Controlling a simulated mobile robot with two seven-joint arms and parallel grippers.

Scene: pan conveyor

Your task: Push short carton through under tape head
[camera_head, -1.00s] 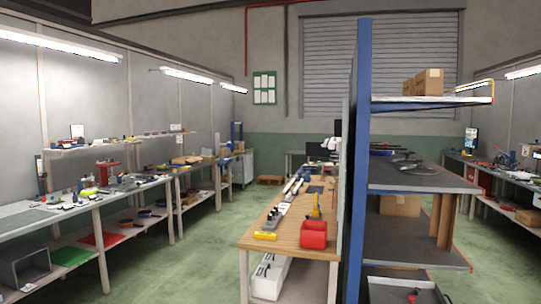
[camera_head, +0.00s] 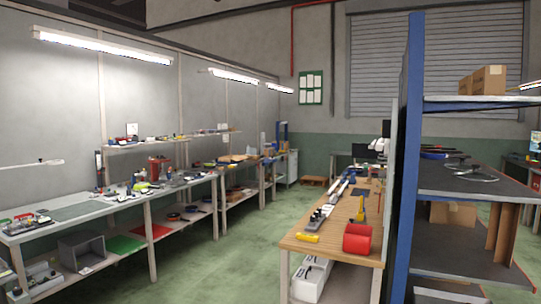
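No tape head can be made out in the camera_head view. Cardboard cartons (camera_head: 483,80) sit on the top shelf of the blue rack at the right; I cannot tell whether either is the short carton of the task. Another carton (camera_head: 452,213) lies on a lower shelf of the same rack, partly hidden in shade. Neither of my grippers is in view.
A wooden workbench (camera_head: 330,247) with a red bin (camera_head: 357,240) stands at centre right, beside the rack's blue upright (camera_head: 408,150). A long bench (camera_head: 75,230) with tools runs along the left wall. Open green floor (camera_head: 235,250) lies between them.

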